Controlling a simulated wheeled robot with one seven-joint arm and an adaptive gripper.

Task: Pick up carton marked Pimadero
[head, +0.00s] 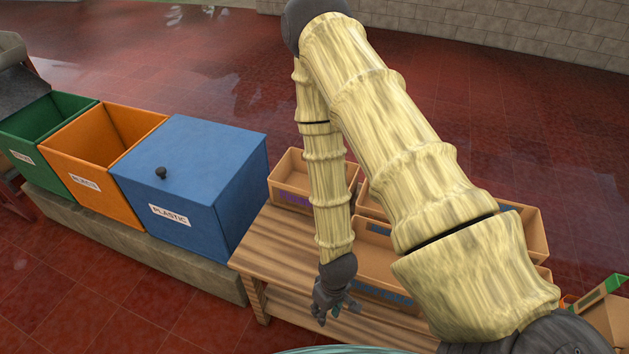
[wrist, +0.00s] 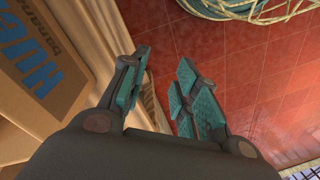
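Several open brown cartons stand on the wooden table in the head view. One carton with a purple patch (head: 289,197) stands at the back left, and another with blue marks (head: 372,262) is partly behind my arm. I cannot read Pimadero on any of them. My gripper (head: 337,306) hangs at the table's front edge, in front of the nearer carton. In the wrist view my gripper (wrist: 160,78) has its teal-padded fingers apart with nothing between them. A carton with large blue letters and the word banana (wrist: 45,70) is close at the left of the fingers.
A blue bin marked PLASTIC (head: 205,185), an orange bin (head: 88,178) and a green bin (head: 25,150) stand left of the wooden table (head: 262,248). A coiled hose (wrist: 245,8) lies on the red tiled floor. My arm hides part of the table.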

